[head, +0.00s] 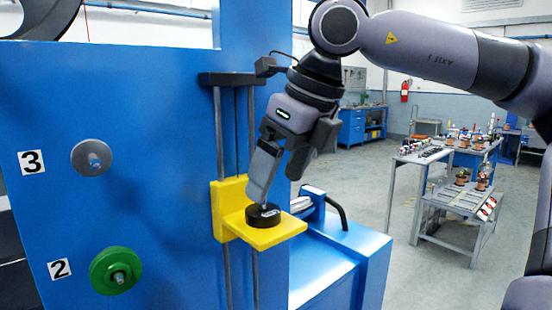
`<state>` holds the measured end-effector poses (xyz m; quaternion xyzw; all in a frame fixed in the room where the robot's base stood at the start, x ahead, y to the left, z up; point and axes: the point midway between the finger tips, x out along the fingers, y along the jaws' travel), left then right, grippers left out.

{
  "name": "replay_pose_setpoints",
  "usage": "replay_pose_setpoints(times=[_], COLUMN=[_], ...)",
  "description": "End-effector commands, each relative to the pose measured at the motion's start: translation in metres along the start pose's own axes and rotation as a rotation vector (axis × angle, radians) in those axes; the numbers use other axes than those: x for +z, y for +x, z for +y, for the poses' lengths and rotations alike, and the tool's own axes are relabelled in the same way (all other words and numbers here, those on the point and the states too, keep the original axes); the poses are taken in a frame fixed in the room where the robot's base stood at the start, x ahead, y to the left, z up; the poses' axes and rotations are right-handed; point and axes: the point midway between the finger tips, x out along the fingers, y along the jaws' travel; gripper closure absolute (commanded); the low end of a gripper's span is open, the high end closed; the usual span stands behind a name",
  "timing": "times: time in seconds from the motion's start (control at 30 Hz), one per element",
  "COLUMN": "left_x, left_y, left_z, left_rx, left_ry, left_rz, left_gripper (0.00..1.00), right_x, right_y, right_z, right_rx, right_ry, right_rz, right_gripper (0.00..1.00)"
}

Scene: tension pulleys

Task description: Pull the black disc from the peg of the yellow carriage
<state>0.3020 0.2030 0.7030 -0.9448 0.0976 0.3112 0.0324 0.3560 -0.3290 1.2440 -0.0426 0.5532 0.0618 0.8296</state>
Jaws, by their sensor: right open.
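The yellow carriage (282,236) is an L-shaped bracket on two vertical rods at the right side of the blue panel. The black disc (263,216) lies flat on its ledge, with the peg (264,206) showing at the disc's centre. My right gripper (277,188) points down above the disc, its jaws apart and nothing seen between them. One finger hangs just above the disc's back left side, the other higher to the right. I cannot tell whether the near finger touches the disc. My left gripper is not in view.
The blue panel (165,215) carries a grey pulley (92,158) at label 3 and a green pulley (116,271) at label 2. A dark bracket (232,79) tops the rods. A blue block with a black handle (338,212) stands right of the carriage. Grey tables (440,160) stand farther back.

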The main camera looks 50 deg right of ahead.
Motion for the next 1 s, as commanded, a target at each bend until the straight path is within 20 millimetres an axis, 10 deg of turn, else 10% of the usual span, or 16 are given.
replay_pose_setpoints(times=[0.3, 0.7, 0.93, 1.0], left_x=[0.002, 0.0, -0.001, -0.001], left_y=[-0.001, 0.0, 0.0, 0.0], left_z=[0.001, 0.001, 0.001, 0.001], left_rx=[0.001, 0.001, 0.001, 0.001], left_ry=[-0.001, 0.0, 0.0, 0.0], left_rz=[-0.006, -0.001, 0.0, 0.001], left_gripper=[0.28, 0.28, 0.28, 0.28], right_x=[-0.001, 0.0, 0.0, 0.0], right_y=[0.045, 0.053, 0.053, 0.052], right_z=[0.0, 0.0, 0.0, 0.0], right_rx=[0.002, 0.002, 0.002, 0.002], right_ry=[0.002, 0.002, 0.002, 0.002], right_rz=[0.003, 0.0, 0.0, -0.003], right_gripper=[0.15, 0.15, 0.86, 0.87])
